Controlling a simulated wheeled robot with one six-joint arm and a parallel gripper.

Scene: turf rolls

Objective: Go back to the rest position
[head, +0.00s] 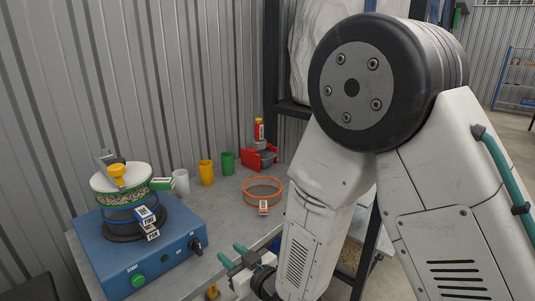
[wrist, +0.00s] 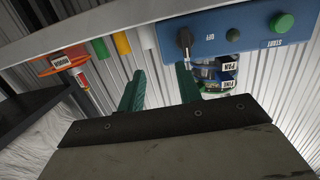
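My gripper (head: 232,256) is low at the front edge of the bench, right of the blue machine. Its two teal fingers stand apart with nothing between them, as the wrist view shows (wrist: 160,88). The arm is bent, with its elbow large on the right of the head view. The blue machine (head: 128,262) carries a stack of sieves (head: 122,200) with labels on their sides, and granular matter shows at the top. It also shows in the wrist view (wrist: 262,24).
The metal bench (head: 222,222) holds white (head: 181,182), yellow (head: 206,173) and green (head: 228,163) cups in a row. An orange sieve ring (head: 263,186) lies to their right. A red holder (head: 252,158) stands at the back. A shelf post (head: 271,60) rises behind my arm.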

